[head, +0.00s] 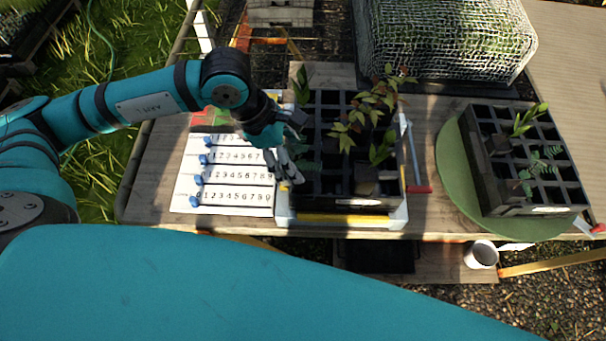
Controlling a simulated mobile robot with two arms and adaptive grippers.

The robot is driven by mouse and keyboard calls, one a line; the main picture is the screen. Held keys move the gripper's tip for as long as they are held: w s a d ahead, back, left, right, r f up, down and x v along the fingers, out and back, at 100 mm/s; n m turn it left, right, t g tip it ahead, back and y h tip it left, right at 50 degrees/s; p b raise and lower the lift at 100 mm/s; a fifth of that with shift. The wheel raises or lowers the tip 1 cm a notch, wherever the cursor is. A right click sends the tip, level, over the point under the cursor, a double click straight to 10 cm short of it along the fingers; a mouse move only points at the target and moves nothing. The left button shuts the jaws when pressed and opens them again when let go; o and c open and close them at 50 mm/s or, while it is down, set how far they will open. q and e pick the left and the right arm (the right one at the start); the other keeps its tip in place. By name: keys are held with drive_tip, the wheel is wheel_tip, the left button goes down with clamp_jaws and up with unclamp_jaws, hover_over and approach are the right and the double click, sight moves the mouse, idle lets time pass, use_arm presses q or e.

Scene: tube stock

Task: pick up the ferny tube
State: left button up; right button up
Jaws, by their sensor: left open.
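A dark tube tray (352,203) stands on the table in front of me, with several plants in its cells. A small ferny plant (308,165) with dark blue-green leaflets shows at its left side; its tube is hidden in the cell. My left gripper (292,172) is open and points down at the tray's left edge, just beside the ferny leaves. I cannot tell whether it touches them. More ferny leaves (527,180) show in a second tray (530,209) at the right. My right gripper is not in view.
A number sheet (225,172) with blue knobs lies left of the tray. Reddish leafy plants (365,110) stand tall in the tray's middle. The right tray rests on a green round mat (455,185). A mesh-covered box (445,40) stands behind. A white mug (481,255) is at the front.

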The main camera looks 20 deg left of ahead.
sight(302, 169)
use_arm(q)
drive_tip(key=shift+d+f, duration=0.3)
drive_tip(key=shift+f, duration=0.35)
drive_tip(key=p+x, duration=0.3)
drive_tip(key=x, duration=0.2)
drive_tip(key=shift+w+a, duration=0.15)
drive_tip(key=shift+f, duration=0.25)
drive_tip(key=c, duration=1.4)
